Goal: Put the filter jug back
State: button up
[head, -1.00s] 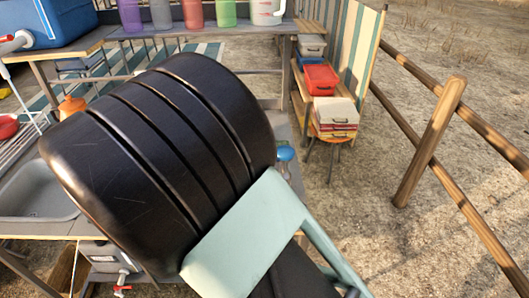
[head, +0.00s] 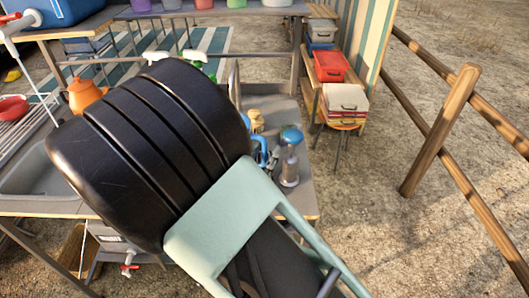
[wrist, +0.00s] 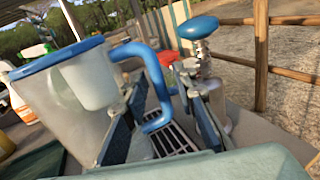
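The filter jug (wrist: 65,100) stands at the left of the wrist view. It is a cloudy clear jug with a blue rim, a pale insert inside and a blue handle (wrist: 150,75). My gripper (wrist: 165,125) is open, with one finger on each side of the handle's lower part. A gap shows between the fingers, and I cannot tell whether either touches the handle. In the head view my arm hides the gripper and most of the jug; a bit of blue (head: 260,152) shows beside the arm.
A blue-topped clear cylinder (head: 290,158) stands close to the right finger; it also shows in the wrist view (wrist: 199,50). A dark grate (wrist: 172,138) lies below the fingers. An orange kettle (head: 85,96) and a sink (head: 35,170) are at left. A wooden fence (head: 440,130) stands right.

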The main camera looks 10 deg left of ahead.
jog(key=shift+r, duration=0.1)
jog(key=shift+s, duration=0.15)
jog(key=s+a, duration=0.2)
jog(key=s, duration=0.9)
jog(key=shift+s, duration=0.3)
